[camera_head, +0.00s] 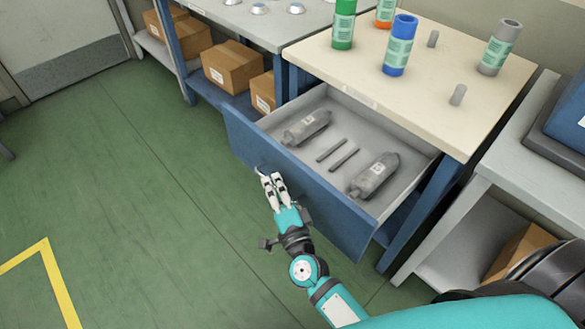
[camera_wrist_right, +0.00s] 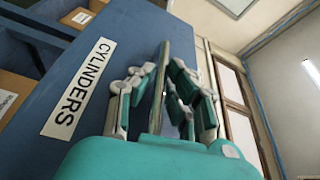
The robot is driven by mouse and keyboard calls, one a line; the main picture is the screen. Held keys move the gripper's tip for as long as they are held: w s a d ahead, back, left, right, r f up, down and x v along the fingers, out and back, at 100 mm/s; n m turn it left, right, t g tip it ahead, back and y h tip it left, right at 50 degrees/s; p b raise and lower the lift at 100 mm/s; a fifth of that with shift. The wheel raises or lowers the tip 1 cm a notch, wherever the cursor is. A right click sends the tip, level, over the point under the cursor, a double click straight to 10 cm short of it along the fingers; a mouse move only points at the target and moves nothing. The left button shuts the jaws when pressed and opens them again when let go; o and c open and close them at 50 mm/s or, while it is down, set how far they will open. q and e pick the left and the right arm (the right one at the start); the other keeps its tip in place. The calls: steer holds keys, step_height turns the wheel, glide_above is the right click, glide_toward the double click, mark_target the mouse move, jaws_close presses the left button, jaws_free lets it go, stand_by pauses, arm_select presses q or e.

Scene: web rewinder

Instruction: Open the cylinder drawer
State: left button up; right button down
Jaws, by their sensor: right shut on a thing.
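The blue cylinder drawer (camera_head: 330,205) stands pulled out from under the cream-topped table in the head view. My left gripper is not in view.
On the cream tabletop (camera_head: 440,90) stand green, orange, blue and grey cylinders and small grey pegs. Shelves with cardboard boxes (camera_head: 231,66) are at the upper left. A grey bench (camera_head: 490,160) stands close on the right. The green floor left of the drawer is clear.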

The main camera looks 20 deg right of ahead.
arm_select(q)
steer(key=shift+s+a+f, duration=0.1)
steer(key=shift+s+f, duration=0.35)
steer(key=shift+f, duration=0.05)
arm_select(e)
steer(key=shift+s+a+f, duration=0.1)
steer(key=shift+s+a, duration=0.2)
steer(key=shift+a, duration=0.4)
steer(key=shift+s+a, duration=0.3)
steer(key=shift+a, duration=0.4)
steer(key=c, duration=1.4)
jaws_free()
steer(key=s, duration=1.2)
steer(key=shift+f, duration=0.4)
